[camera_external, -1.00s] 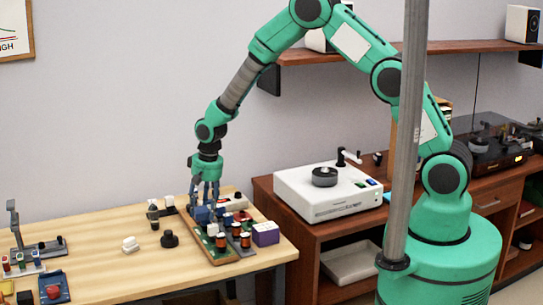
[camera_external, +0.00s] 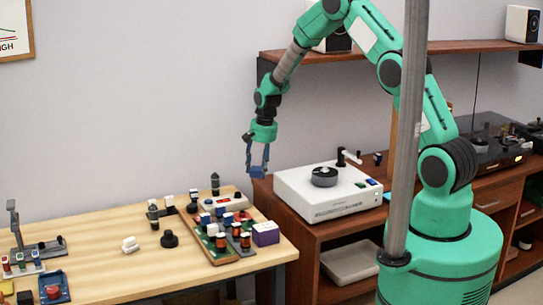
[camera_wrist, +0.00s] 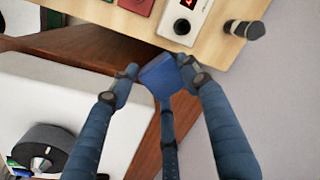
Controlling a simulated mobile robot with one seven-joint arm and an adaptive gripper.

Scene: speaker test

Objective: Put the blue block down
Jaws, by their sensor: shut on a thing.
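The blue block (camera_wrist: 160,77) is held between the fingers of my gripper (camera_wrist: 157,80) in the wrist view. In the external view my gripper (camera_external: 258,168) hangs in the air, with the blue block (camera_external: 258,171) partly hidden among its fingers. The gripper is above and beyond the right end of the wooden table (camera_external: 95,268), near the left side of the white device (camera_external: 310,205). The block touches no surface that I can see.
A board with several parts (camera_external: 217,258) and a purple box (camera_external: 265,233) stand at the table's right end. A dark cylinder (camera_external: 215,184) stands behind them. The brown cabinet (camera_external: 290,240) bears the white device. Bare tabletop lies towards the left front.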

